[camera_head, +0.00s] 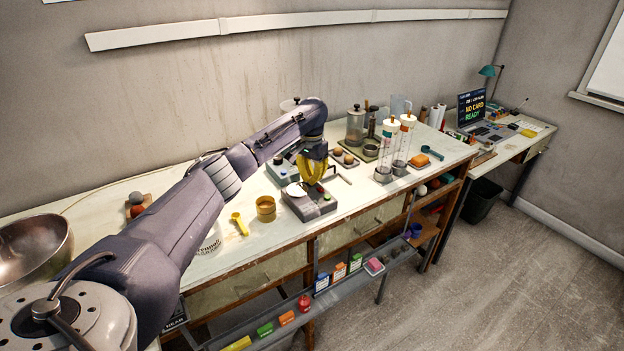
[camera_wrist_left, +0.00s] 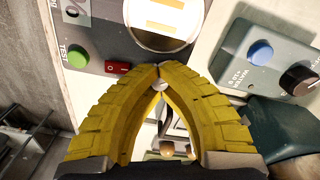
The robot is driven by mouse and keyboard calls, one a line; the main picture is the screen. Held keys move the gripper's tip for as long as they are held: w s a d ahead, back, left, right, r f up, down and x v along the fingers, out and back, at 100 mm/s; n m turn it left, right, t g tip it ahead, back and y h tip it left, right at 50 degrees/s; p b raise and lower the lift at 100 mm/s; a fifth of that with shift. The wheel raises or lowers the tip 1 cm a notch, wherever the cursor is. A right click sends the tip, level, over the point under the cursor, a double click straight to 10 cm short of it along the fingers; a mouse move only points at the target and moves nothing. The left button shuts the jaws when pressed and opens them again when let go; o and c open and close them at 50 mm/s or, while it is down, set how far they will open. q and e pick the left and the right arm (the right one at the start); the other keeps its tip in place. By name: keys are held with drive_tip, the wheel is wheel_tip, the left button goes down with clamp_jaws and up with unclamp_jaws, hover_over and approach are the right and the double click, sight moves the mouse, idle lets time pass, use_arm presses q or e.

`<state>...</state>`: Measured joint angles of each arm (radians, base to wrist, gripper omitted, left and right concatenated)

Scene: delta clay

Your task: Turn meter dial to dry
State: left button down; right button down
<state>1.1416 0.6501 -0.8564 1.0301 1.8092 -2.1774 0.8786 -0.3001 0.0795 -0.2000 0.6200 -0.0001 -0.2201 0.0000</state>
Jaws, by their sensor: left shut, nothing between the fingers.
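My left gripper (camera_head: 312,170) has yellow fingers and hangs over the worktop devices. In the left wrist view its fingertips (camera_wrist_left: 160,80) are together with nothing between them. Below it is a grey device (camera_head: 310,208) with a round pale disc, a green TEST button (camera_wrist_left: 77,56) and a red switch (camera_wrist_left: 117,68). A black dial (camera_wrist_left: 299,80) sits on a grey-green box (camera_wrist_left: 222,72) beside a blue button (camera_wrist_left: 260,51). The dial is to the right of the fingertips and apart from them. The dial's setting and the full lettering are not readable. My right gripper is out of view.
A yellow scoop (camera_head: 240,223) and a tan cup (camera_head: 265,208) stand left of the grey device. A metal bowl (camera_head: 35,248) is at the far left.

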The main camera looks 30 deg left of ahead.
use_arm(q)
drive_tip(key=shift+m, duration=2.8)
drive_tip(key=c, duration=2.1)
unclamp_jaws()
drive_tip(key=o, duration=0.5)
drive_tip(key=shift+r, duration=0.15)
wheel_tip(320, 180, up, 12)
drive_tip(key=shift+f, duration=0.1)
